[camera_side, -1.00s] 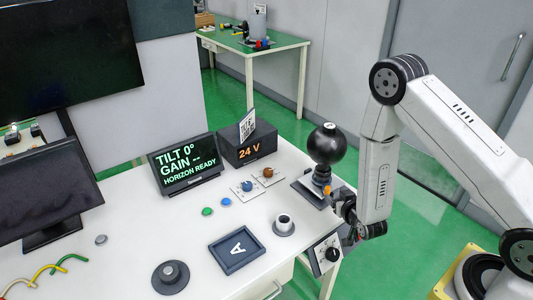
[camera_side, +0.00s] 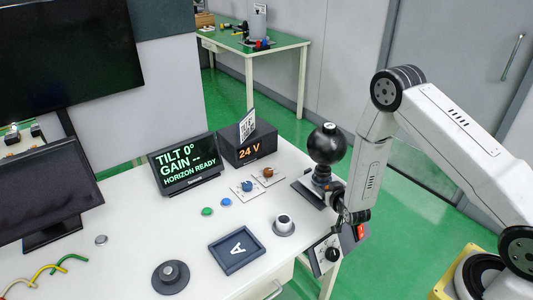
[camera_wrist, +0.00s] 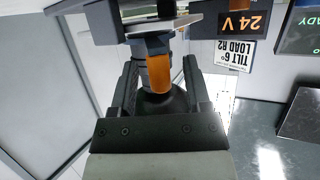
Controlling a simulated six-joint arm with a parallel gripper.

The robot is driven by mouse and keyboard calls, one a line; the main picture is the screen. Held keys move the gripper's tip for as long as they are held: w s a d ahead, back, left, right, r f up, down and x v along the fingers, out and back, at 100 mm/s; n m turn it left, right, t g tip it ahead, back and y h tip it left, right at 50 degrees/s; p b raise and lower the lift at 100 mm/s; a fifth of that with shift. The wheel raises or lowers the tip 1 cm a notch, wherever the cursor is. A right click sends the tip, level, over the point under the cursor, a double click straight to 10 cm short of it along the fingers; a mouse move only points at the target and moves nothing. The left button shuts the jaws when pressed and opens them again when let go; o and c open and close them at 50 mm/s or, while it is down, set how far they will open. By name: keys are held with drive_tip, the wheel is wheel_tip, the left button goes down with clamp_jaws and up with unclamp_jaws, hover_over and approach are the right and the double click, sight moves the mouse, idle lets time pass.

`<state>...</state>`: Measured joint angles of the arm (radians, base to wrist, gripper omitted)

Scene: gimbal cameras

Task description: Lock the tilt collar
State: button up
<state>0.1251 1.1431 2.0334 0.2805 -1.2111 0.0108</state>
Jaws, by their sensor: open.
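The gimbal camera is a black ball (camera_side: 326,143) on a short post above a dark base plate (camera_side: 305,188) at the table's right edge. An orange tab, seemingly the tilt collar's lever (camera_wrist: 160,74), sits low on the post. My gripper (camera_side: 336,198) is right beside the post's foot in the side view, partly hiding the tab area. In the wrist view my gripper (camera_wrist: 161,75) has its two dark fingers apart, with the orange tab between them and a visible gap on each side. Whether a finger touches it cannot be told.
A box (camera_side: 247,148) shows 24 V. A tray marked A (camera_side: 237,251), a grey knob (camera_side: 171,277) and a white cup-like part (camera_side: 284,224) stand nearby. A panel with a red switch (camera_side: 361,231) hangs at the table's front right edge.

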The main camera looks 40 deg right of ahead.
clamp_jaws()
idle(1.4)
